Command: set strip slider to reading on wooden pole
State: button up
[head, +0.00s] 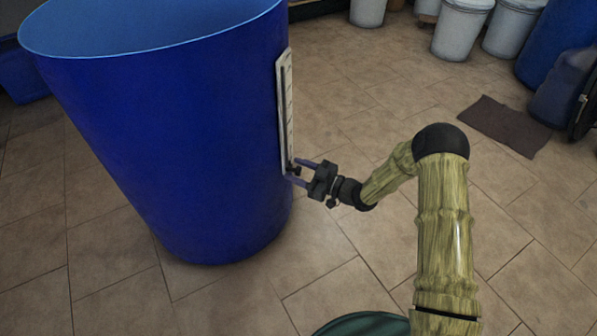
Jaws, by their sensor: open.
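A pale upright strip (286,115) with a dark slot and small marks is fixed to the right side of a big blue drum (170,140). A small dark slider (291,168) shows near the strip's lower end. My gripper (294,172) is open at that end, its two fingers pointing left, one above and one below the slider. I cannot tell whether the fingers touch it. The strip's marks are too small to read. I cannot make out a wooden pole with a reading on it.
White buckets (461,28) stand at the back right, near another blue drum (560,45). A brown mat (505,125) lies on the tiled floor (340,265). The floor between the big drum and the mat is clear apart from my arm.

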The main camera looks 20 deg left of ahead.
grip_shut()
jog(key=shift+r, duration=0.1)
notch_tip(320, 180, up, 20)
jog(key=p, duration=1.5)
jog(key=shift+w+d, duration=0.1)
grip_release()
jog(key=s+d+p, duration=0.1)
jog(key=d+p, duration=0.1)
jog(key=d, duration=0.6)
jog(key=s+d+p, duration=0.2)
jog(key=d, duration=0.7)
jog(key=shift+s, duration=0.25)
